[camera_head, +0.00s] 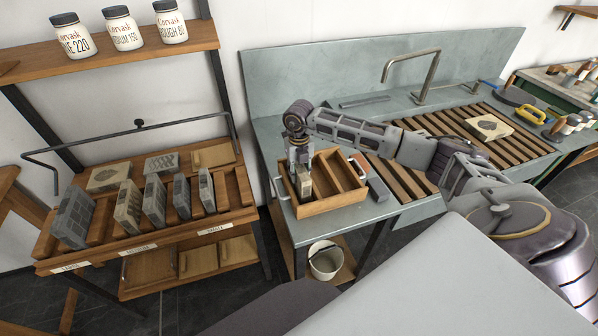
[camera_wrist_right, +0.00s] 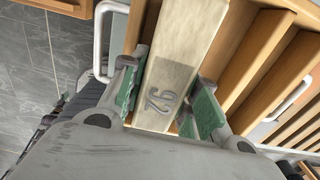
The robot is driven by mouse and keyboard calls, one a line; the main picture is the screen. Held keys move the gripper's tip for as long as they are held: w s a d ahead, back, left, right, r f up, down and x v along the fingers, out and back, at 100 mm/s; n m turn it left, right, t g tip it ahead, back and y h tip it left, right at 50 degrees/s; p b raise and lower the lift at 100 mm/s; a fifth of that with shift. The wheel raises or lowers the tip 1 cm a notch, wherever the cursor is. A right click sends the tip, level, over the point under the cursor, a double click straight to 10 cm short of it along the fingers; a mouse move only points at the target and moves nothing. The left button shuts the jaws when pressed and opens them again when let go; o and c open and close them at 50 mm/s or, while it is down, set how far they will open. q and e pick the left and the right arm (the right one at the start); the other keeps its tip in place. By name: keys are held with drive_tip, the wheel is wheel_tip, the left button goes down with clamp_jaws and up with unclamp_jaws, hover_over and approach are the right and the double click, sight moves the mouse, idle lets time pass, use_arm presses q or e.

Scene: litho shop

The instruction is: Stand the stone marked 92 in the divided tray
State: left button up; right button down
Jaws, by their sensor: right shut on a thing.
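The stone marked 92 (camera_head: 304,187) is a pale, narrow block. In the right wrist view the stone (camera_wrist_right: 183,52) shows the number 92 on its edge, between green finger pads. My right gripper (camera_head: 300,160) is shut on it from above. The divided tray (camera_head: 333,204) is a wooden box with slanted slots, on the grey counter left of the sink. The stone is upright at the tray's left end, its lower part inside the left compartment. I cannot tell whether it touches the tray floor. The other slots look empty. My left gripper is not in view.
A wooden rack (camera_head: 222,217) at left holds several upright stones. A dark grey block (camera_head: 379,190) lies right of the tray. A slatted board (camera_head: 445,143) over the sink bears a flat stone (camera_head: 489,127). A bucket (camera_head: 325,262) stands below.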

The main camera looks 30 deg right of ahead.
drive_tip(key=shift+w+f+b, duration=0.1)
drive_tip(key=shift+f+b, duration=0.2)
idle(0.9)
drive_tip(key=c, duration=1)
unclamp_jaws()
drive_tip(key=shift+s+f, duration=0.2)
drive_tip(key=shift+f, duration=0.05)
drive_tip(key=shift+r+p, duration=2.6)
drive_tip(key=shift+r, duration=2.1)
drive_tip(key=shift+f, duration=0.1)
